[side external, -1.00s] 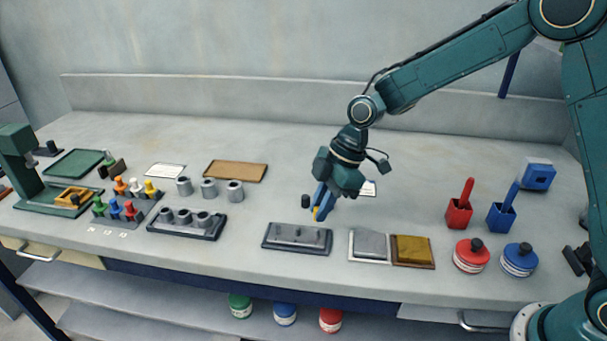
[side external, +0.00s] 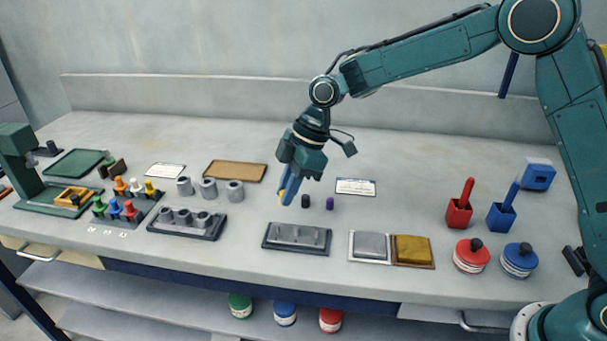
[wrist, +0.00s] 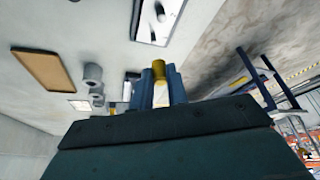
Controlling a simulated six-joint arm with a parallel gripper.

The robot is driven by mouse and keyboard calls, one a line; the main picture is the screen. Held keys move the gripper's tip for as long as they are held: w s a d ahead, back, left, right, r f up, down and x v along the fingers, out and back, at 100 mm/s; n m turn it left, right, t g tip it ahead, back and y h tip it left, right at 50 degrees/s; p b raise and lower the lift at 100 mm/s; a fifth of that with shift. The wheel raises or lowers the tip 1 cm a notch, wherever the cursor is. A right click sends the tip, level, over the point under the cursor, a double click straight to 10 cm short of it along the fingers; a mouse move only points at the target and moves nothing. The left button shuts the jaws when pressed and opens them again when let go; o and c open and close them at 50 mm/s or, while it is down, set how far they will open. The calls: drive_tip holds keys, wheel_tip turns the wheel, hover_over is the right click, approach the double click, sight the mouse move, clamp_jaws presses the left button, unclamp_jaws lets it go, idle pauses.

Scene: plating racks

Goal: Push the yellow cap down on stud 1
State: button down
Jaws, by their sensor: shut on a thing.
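My gripper (side external: 285,198) is shut on the yellow cap (wrist: 159,70), which shows between the two blue fingers in the wrist view. In the side view only a bit of yellow (side external: 282,194) shows at the fingertips. The gripper is in the air, above and behind the left end of the grey stud plate (side external: 270,244). Short upright studs stand in a row on this plate. The cap is apart from the studs. No number is readable on the plate, so I cannot tell which stud is stud 1.
A black cap (side external: 305,200) and a purple cap (side external: 330,203) stand just right of the gripper. A dark rack (side external: 190,235) with grey cylinders is left of the plate. Grey and gold pads (side external: 413,250) lie to its right.

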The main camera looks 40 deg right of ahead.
drive_tip(key=shift+w+a+r, duration=0.45)
drive_tip(key=shift+w+a, duration=0.1)
drive_tip(key=shift+a, duration=0.1)
drive_tip(key=shift+f, duration=0.2)
hover_over(281, 231)
drive_tip(key=shift+s+f, duration=0.1)
drive_tip(key=shift+f, duration=2.6)
drive_tip(key=shift+f, duration=1.7)
drive_tip(key=c, duration=1.3)
unclamp_jaws()
drive_tip(key=shift+r, duration=0.1)
drive_tip(key=v, duration=1.3)
drive_tip(key=shift+r, duration=0.35)
